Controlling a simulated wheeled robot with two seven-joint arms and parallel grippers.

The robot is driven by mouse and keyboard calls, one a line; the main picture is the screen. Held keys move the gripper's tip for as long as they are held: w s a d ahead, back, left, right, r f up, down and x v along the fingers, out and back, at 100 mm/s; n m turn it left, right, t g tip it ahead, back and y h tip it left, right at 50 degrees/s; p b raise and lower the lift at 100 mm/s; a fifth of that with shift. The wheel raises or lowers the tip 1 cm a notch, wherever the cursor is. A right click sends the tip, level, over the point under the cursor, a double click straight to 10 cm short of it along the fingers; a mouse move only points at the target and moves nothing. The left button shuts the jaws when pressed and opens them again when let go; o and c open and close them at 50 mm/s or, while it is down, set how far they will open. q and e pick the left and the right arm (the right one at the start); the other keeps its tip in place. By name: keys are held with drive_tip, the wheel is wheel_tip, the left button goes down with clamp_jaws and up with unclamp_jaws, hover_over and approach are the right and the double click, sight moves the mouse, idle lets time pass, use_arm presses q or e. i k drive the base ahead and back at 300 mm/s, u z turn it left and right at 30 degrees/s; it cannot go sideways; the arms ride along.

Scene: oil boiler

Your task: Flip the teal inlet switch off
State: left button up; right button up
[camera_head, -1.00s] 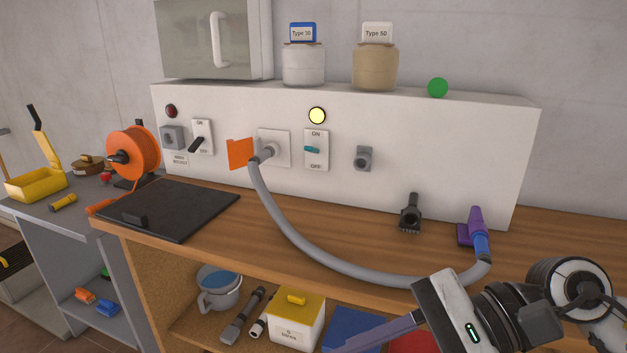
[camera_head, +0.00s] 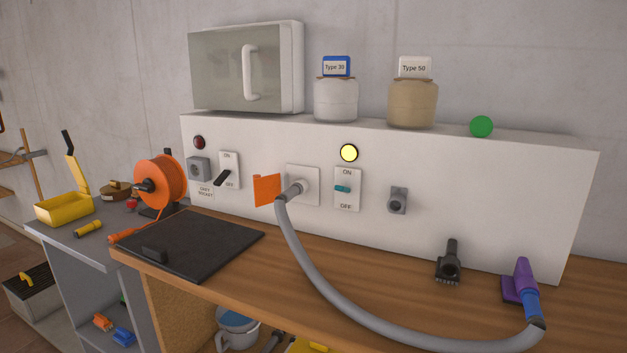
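The teal switch (camera_head: 343,188) is a small lever on a white plate (camera_head: 347,201) marked ON at the top and OFF at the bottom. It sits about mid-height on the plate, on the white panel's front. A yellow lamp (camera_head: 349,153) above it is lit. Just left of it, a grey hose (camera_head: 312,255) is plugged into a white socket plate (camera_head: 303,185) with an orange flag (camera_head: 267,190). Neither of my grippers is in this view.
A black switch (camera_head: 222,177) and dark red lamp (camera_head: 199,142) are at the panel's left. The hose sags across the wooden counter to a purple-handled fitting (camera_head: 524,283). A black plate (camera_head: 190,243) lies on the counter's left. A grey socket (camera_head: 397,200) is right of the teal switch.

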sight(340, 188)
drive_tip(key=u, duration=0.2)
drive_tip(key=i, duration=1.25)
drive_tip(key=z, duration=1.95)
drive_tip(key=k, duration=1.5)
drive_tip(key=u, duration=1.55)
